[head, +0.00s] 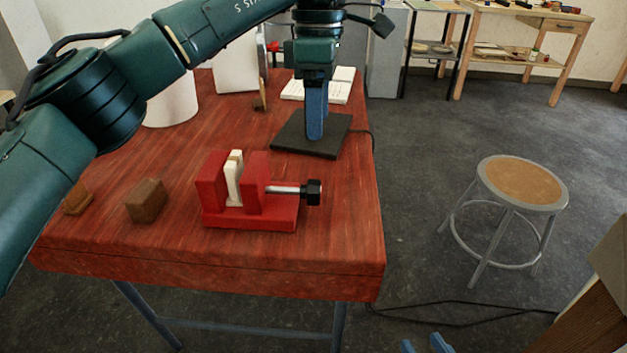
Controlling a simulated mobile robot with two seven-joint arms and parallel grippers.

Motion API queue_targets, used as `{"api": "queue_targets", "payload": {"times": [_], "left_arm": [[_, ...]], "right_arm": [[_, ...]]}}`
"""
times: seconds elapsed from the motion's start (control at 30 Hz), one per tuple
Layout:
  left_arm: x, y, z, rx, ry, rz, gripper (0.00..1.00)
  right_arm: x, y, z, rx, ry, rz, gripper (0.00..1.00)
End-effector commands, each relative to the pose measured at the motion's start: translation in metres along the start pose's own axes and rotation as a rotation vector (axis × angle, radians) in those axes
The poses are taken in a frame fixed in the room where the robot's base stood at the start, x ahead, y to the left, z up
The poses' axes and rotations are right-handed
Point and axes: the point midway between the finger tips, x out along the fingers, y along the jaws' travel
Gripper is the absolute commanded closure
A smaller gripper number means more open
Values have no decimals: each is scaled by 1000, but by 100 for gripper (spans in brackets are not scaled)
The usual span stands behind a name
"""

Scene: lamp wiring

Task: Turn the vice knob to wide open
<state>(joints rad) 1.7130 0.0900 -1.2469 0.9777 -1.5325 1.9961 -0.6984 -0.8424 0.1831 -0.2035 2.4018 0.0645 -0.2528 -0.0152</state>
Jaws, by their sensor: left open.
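The red vice (248,213) stands near the front of the red wooden table. Its black knob (313,192) sits at the right end of a bare metal screw. A thin white piece (233,181) stands upright between the vice's jaws. My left gripper (316,135) points down over the black square plate behind the vice, apart from the knob. Its blue fingers are seen nearly edge-on and hold nothing visible. Of my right gripper (425,345), only two blue fingertips show at the bottom edge, spread apart and away from the table.
The black plate (285,139) has a cable running off the table's right edge. Wooden blocks (146,200) lie left of the vice. A white cylinder (172,105) and an open book (340,92) are farther back. A stool (522,182) stands on the floor at right. The tabletop right of the knob is clear.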

Motion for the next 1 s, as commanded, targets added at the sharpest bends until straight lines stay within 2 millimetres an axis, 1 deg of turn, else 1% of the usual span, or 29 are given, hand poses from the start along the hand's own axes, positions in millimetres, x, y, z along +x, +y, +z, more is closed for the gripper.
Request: {"api": "queue_targets", "payload": {"times": [0.07, 0.17, 0.27, 0.5, 0.6, 0.7, 0.83, 1.0], "left_arm": [[1, 0, -4, -5, 19, 6, 39], [11, 0, -4, -4, 20, 5, 39], [30, 0, -4, -4, 18, 4, 39], [80, 0, -5, -4, 17, 4, 39], [98, 0, -6, -7, 17, 5, 39], [112, 0, -5, -6, 16, 6, 39], [123, 0, -5, -6, 17, 7, 39], [128, 0, -5, -6, 16, 8, 39]], "right_arm": [[1, 0, 2, -2, 1, -1, 64], [3, -1, 5, -9, -2, -5, 64], [6, -2, 12, -21, -7, -11, 64], [12, -4, 20, -46, -18, -20, 64], [14, -5, 22, -52, -21, -23, 64], [15, -5, 24, -57, -24, -25, 64], [15, -6, 26, -61, -29, -27, 64], [15, -6, 27, -63, -33, -27, 64]]}}
